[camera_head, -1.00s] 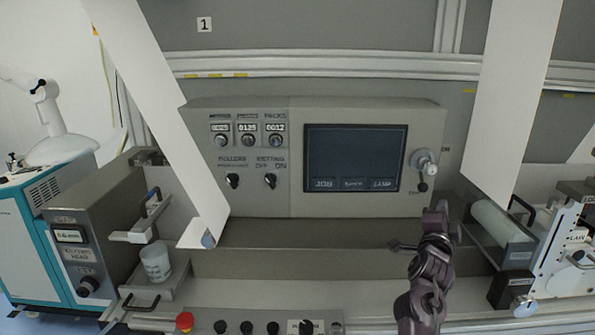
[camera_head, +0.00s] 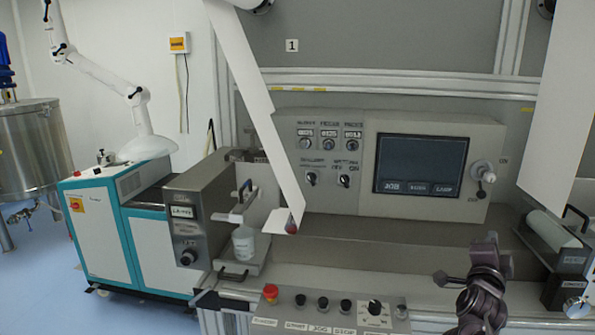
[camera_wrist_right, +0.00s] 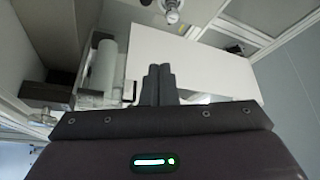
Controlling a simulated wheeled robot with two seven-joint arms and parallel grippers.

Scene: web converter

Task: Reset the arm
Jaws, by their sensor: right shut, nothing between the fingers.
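My right gripper (camera_head: 488,250) stands up from the bottom right of the head view, in front of the machine's lower ledge. In the right wrist view the two dark fingers of my right gripper (camera_wrist_right: 158,75) lie side by side, shut, with nothing between them. A white sheet (camera_wrist_right: 185,62) and a pale roller (camera_wrist_right: 103,65) show beyond the fingers in that view. In the head view the gripper stands apart from the control panel (camera_head: 300,200). My left gripper is in neither view.
The control panel carries a dark screen (camera_head: 420,165) and a rotary switch (camera_head: 482,172). A front strip holds a red button (camera_head: 270,293) and black knobs. A white cup (camera_head: 244,243) stands on a small shelf. A white web (camera_head: 255,110) hangs at left. Blue floor (camera_head: 50,265) lies open at far left.

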